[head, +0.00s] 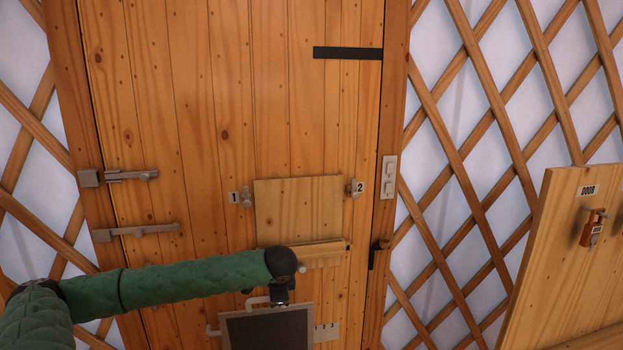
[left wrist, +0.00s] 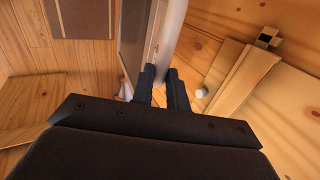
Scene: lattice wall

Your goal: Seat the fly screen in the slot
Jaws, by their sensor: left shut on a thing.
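The fly screen (head: 265,332), a dark panel in a light frame, is low in the head view, its lower part cut off. My left gripper (head: 282,296) is at its top, shut on its pale handle. The left wrist view shows the fingers (left wrist: 161,90) close together at a pale bar, with the screen (left wrist: 134,35) seen nearly edge-on beyond. A wooden rail (head: 318,250) with a pale knob crosses the door above the screen, partly behind my arm. I cannot make out the slot clearly. My right gripper is not in view.
A pale board (head: 298,210) sits on the plank door between turn catches marked 1 (head: 246,198) and 2 (head: 353,188). Bolts (head: 135,231) are at left, a dark handle (head: 377,252) at right. A board with a padlock (head: 593,228) stands far right.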

